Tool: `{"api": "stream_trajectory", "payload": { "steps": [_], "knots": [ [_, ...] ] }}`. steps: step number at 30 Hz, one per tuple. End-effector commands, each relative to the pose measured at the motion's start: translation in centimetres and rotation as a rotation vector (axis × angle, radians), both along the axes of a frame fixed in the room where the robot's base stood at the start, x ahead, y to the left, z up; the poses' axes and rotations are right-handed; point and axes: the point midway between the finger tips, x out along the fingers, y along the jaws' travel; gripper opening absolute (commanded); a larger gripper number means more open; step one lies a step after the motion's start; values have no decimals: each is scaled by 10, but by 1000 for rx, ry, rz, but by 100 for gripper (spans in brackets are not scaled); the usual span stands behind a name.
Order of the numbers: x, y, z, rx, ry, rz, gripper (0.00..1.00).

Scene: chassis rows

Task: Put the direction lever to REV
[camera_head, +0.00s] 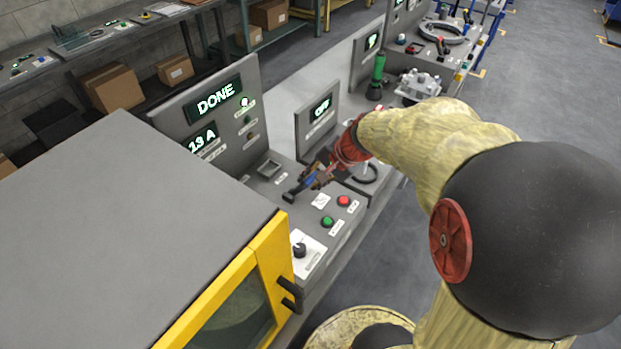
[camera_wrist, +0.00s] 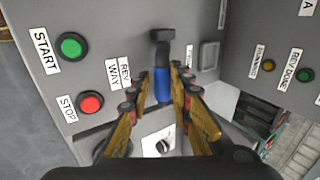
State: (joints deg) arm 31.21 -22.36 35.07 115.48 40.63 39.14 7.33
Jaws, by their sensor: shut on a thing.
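The direction lever shows in the wrist view as a blue shaft (camera_wrist: 162,86) with a black end (camera_wrist: 163,42), between my fingers. My gripper (camera_wrist: 160,76) is shut on the lever, one finger on each side of the blue part. A label reading REV and WAY (camera_wrist: 118,73) lies to the left of the lever. In the head view my gripper (camera_head: 316,179) is low over the grey panel, and the lever's black end (camera_head: 290,195) sticks out to its left. The lever's base is hidden by my fingers.
A green START button (camera_wrist: 70,46) and a red STOP button (camera_wrist: 90,103) sit left of the lever. A black rotary knob (camera_head: 299,249) and a yellow-framed cabinet (camera_head: 268,265) stand nearer. A panel reads DONE (camera_head: 216,98); a further screen reads OFF (camera_head: 321,108).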

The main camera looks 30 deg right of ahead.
Motion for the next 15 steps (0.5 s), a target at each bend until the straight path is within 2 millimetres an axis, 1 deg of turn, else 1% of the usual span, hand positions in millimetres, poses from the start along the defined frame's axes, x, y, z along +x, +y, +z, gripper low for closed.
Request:
{"api": "stream_trajectory", "payload": {
  "steps": [1,7,12,15],
  "knots": [
    [-11,0,-17,4,33,0,23],
    [-11,1,-17,4,32,2,34],
    [-10,1,-15,4,30,3,35],
    [-11,0,-10,3,27,3,35]
  ]
}}
